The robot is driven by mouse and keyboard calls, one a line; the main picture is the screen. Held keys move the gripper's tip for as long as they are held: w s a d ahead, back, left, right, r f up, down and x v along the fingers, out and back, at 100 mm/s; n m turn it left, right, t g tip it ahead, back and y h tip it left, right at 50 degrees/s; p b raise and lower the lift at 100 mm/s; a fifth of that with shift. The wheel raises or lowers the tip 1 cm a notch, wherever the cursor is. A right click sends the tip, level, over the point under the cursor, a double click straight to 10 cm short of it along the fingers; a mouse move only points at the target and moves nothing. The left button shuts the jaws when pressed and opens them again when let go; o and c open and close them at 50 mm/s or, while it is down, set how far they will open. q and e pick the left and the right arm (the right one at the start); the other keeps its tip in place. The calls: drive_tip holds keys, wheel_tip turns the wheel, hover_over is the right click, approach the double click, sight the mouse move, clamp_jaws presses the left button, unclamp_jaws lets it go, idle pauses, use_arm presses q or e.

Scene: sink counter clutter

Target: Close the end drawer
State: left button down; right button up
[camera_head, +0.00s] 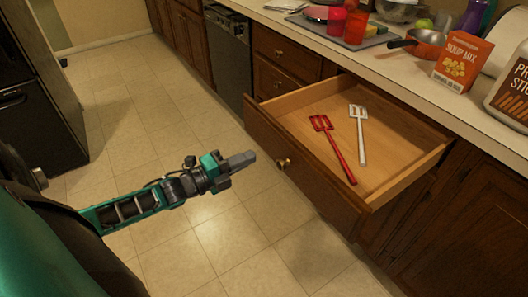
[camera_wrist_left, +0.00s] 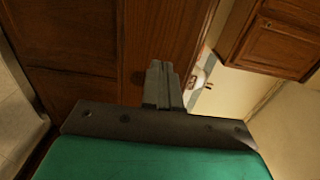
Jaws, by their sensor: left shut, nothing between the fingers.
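The end drawer (camera_head: 312,172) is a brown wooden drawer that stands pulled out from the counter in the head view. A red slotted spatula (camera_head: 335,148) and a white slotted spatula (camera_head: 360,130) lie inside it. A round brass knob (camera_head: 284,163) sits on its front. My left gripper (camera_head: 242,160) is shut and empty, a little to the left of the drawer front and pointing toward it. In the left wrist view the shut fingers (camera_wrist_left: 163,85) show against brown wood. My right gripper is not in view.
The counter (camera_head: 395,62) above holds an orange soup mix box (camera_head: 462,62), an orange pan (camera_head: 425,43), red cups and a large labelled container (camera_head: 510,90). A dishwasher (camera_head: 228,60) stands left of the drawers. The tiled floor (camera_head: 170,235) before the drawer is clear.

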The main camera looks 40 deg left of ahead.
sight(274, 146)
use_arm(q)
drive_tip(key=x, duration=0.5)
drive_tip(key=shift+w+d, duration=0.1)
drive_tip(key=shift+w, duration=0.2)
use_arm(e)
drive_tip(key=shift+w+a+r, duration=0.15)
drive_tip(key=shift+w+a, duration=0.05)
